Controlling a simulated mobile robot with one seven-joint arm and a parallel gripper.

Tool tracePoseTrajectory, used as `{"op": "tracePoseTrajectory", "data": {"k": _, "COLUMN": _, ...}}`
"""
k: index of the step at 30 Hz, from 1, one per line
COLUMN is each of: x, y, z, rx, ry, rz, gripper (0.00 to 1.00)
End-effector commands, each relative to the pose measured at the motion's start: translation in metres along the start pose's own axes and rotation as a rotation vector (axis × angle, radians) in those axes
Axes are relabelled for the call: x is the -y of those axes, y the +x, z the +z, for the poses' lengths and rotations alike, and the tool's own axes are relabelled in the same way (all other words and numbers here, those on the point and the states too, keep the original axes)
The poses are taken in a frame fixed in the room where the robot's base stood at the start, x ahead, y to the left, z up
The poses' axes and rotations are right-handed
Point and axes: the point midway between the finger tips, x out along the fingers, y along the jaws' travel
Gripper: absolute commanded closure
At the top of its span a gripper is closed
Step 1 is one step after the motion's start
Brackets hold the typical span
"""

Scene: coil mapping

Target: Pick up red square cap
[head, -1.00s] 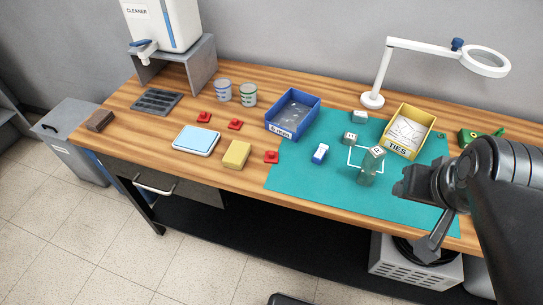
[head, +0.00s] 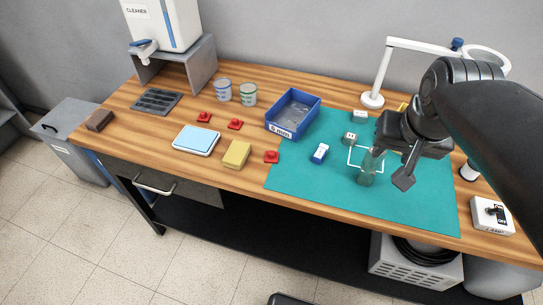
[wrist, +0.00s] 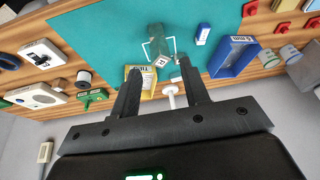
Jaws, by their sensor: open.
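Three red caps with square bases and a raised knob lie on the wooden bench, left of the blue bin: one at the back left (head: 204,117), one beside it (head: 235,124), and one nearer the front (head: 271,156) by the mat's left edge. Red caps also show at the upper right of the wrist view (wrist: 282,29). My gripper (head: 392,160) is open and empty above the right part of the mat, well to the right of all three caps. Its two fingers (wrist: 158,75) stand apart in the wrist view, with nothing between them.
The blue bin (head: 274,126) stands between the caps and my gripper. The left front of the mat (head: 310,185) is free.

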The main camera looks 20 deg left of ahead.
Motion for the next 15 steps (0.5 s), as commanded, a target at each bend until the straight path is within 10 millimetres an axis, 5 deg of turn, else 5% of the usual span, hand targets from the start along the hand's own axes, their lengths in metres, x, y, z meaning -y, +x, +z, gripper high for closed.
{"op": "tracePoseTrajectory", "data": {"k": 6, "x": 0.054, "y": 0.031, "z": -0.046, "rx": 0.103, "ry": -0.042, "rz": -0.024, "gripper": 0.58}}
{"op": "tracePoseTrajectory", "data": {"k": 15, "x": 0.146, "y": 0.089, "z": -0.085, "rx": 0.231, "ry": -0.097, "rz": -0.028, "gripper": 0.58}}
